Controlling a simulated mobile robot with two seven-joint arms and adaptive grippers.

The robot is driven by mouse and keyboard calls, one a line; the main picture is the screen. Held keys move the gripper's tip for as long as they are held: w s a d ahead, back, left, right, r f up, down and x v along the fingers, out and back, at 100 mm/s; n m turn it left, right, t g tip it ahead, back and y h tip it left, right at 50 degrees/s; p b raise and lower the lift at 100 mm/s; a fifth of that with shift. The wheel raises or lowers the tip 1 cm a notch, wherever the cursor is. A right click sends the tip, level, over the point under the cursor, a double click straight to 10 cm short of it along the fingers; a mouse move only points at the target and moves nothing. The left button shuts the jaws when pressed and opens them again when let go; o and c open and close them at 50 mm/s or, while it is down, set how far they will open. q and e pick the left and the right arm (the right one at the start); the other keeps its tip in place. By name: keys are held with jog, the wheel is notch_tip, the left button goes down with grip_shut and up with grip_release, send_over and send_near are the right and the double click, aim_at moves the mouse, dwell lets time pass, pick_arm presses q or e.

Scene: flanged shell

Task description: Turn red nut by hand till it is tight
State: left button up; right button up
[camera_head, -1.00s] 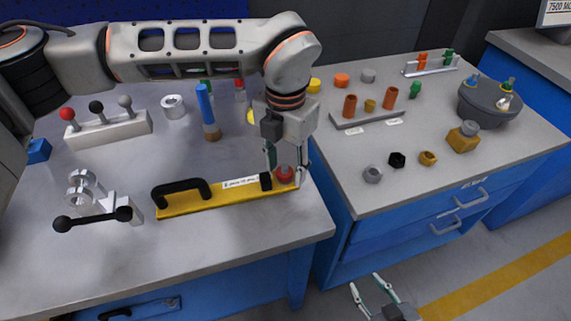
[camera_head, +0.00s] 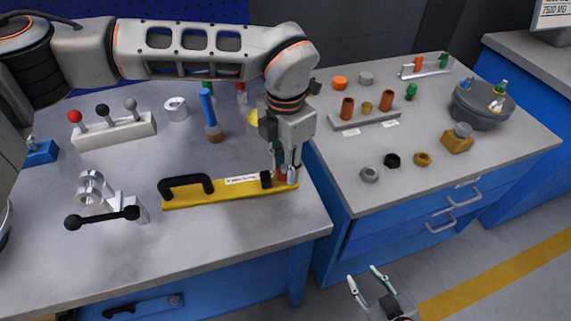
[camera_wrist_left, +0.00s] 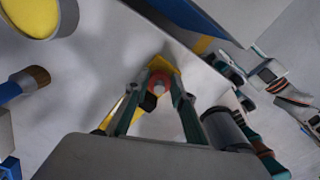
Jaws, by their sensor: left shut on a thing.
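The red nut (camera_head: 282,176) sits at the right end of the yellow base (camera_head: 215,195) on the left bench. My left gripper (camera_head: 286,173) points down over that end, and its fingers are shut on the red nut, partly hiding it. In the left wrist view the red nut (camera_wrist_left: 158,79) shows as a ring with a grey centre, between the fingertips (camera_wrist_left: 158,92) on the yellow part. How tight the nut is cannot be seen. My right gripper (camera_head: 372,286) is open and empty, low over the floor in front of the benches.
A black handle (camera_head: 187,184) rises from the yellow base. A silver clamp with a black bar (camera_head: 103,214) and a blue-handled brush (camera_head: 210,115) stand nearby. The right bench holds loose nuts (camera_head: 392,160) and a grey rack (camera_head: 365,118). The bench front edge is clear.

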dwell(0.3)
dwell(0.8)
pick_arm(q)
jog(key=o, duration=1.1)
notch_tip(320, 180, up, 12)
jog(key=shift+f, duration=0.1)
